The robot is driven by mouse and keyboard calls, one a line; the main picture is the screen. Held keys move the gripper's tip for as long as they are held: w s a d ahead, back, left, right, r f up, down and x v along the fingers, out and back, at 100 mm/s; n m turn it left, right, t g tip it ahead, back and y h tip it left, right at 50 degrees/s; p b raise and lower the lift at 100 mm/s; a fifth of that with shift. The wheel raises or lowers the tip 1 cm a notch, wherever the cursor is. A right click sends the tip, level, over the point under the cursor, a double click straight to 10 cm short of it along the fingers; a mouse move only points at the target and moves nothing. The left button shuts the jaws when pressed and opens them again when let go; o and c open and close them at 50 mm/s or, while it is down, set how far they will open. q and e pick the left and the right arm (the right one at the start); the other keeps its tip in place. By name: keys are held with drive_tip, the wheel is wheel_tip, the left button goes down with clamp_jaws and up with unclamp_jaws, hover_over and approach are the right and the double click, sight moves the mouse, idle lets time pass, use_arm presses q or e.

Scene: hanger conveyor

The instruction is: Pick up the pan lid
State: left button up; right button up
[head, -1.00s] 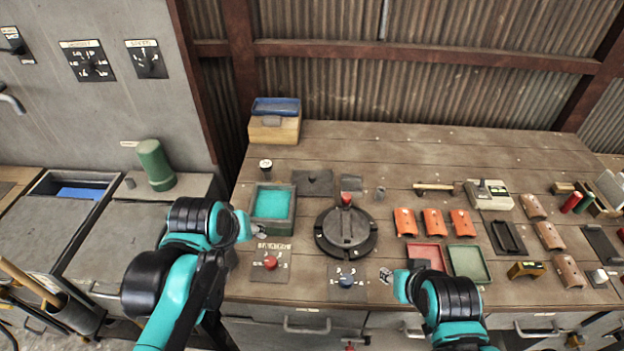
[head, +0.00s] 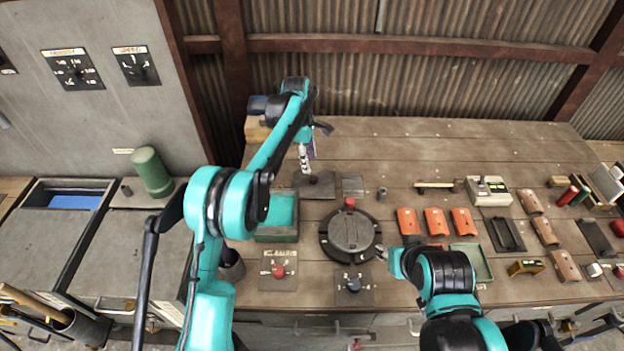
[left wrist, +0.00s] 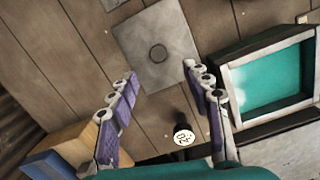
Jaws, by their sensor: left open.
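A flat square grey plate with a round knob in its middle (head: 322,190), which looks like the pan lid, lies on the bench behind the teal-lined box (head: 283,232). It shows whole in the left wrist view (left wrist: 150,38). My left gripper (head: 307,158) is above the plate, pointing down; in the left wrist view its two purple-padded fingers (left wrist: 160,74) are spread wide with nothing between them. The plate is apart from the fingers. My right gripper (head: 382,253) is low beside the round black disc, mostly hidden by its own arm.
A small black cylinder with a white labelled top (left wrist: 183,133) stands near the plate. The round black disc (head: 350,232) with a red knob sits to the right. Orange curved pieces (head: 436,222) lie further right. A wooden block with a blue tray (left wrist: 58,160) is at the back left.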

sight(313, 178)
use_arm(q)
drive_tip(key=shift+w+d+f, duration=0.2)
drive_tip(key=shift+d+f, duration=0.1)
drive_tip(key=shift+f, duration=0.45)
drive_tip(key=f, duration=0.2)
drive_tip(key=f+b, duration=0.1)
drive_tip(key=f, duration=0.1)
drive_tip(key=f+b, duration=0.1)
drive_tip(key=f, duration=0.2)
drive_tip(key=shift+s+d+f, duration=0.1)
drive_tip(key=shift+s+d, duration=0.05)
drive_tip(key=shift+d, duration=0.25)
drive_tip(key=shift+c, duration=0.6)
clamp_jaws()
